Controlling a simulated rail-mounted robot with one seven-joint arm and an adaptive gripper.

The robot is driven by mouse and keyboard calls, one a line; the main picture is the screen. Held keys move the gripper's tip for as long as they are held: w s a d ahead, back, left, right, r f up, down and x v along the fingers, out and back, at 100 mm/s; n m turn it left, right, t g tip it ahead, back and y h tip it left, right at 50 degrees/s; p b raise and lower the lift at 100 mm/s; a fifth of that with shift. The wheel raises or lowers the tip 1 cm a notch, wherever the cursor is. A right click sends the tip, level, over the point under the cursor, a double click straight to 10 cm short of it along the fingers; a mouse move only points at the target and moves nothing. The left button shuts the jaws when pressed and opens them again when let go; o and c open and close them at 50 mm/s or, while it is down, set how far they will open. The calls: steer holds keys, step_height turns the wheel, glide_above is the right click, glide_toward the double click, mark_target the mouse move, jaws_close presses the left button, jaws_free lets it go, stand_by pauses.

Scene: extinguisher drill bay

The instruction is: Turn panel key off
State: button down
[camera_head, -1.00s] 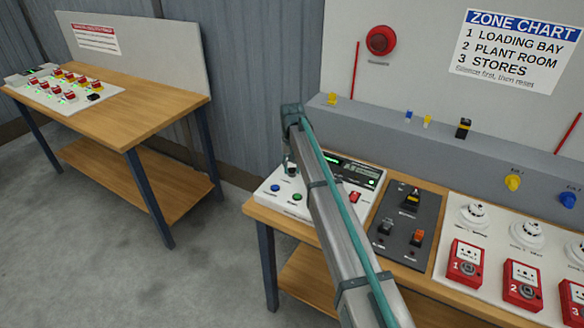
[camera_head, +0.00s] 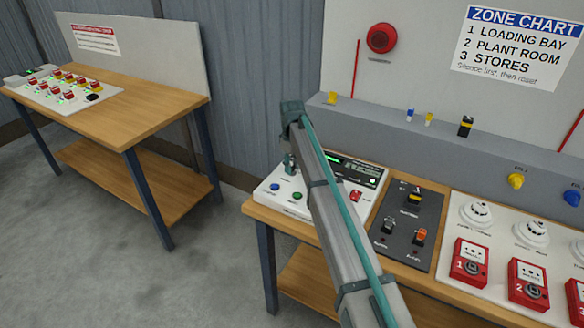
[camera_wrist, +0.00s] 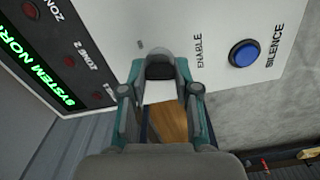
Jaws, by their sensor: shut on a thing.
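The white alarm panel (camera_head: 268,196) sits at the left end of the near bench, with a lit green display. In the wrist view, the panel key (camera_wrist: 160,60), a grey rounded piece with a dark face, stands between my fingertips beside the "ENABLE" label. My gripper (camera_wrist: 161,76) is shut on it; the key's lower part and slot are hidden. In the head view my gripper (camera_head: 290,165) is over the panel's left part, small and partly covered by my arm. The wrist view display (camera_wrist: 50,75) shows "SYSTEM NOR", cut off by the frame.
A blue silence button (camera_wrist: 244,54) is right of the key. A green button (camera_head: 297,196) and red switch (camera_head: 355,195) are on the panel. A dark switch plate (camera_head: 408,228) and red call points (camera_head: 468,262) lie to the right. Another bench (camera_head: 150,100) stands left.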

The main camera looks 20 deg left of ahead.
steer(key=shift+n, duration=1.2)
steer(key=c, duration=0.8)
jaws_free()
steer(key=shift+c, duration=0.2)
step_height(320, 180, up, 12)
steer(key=shift+a, duration=0.1)
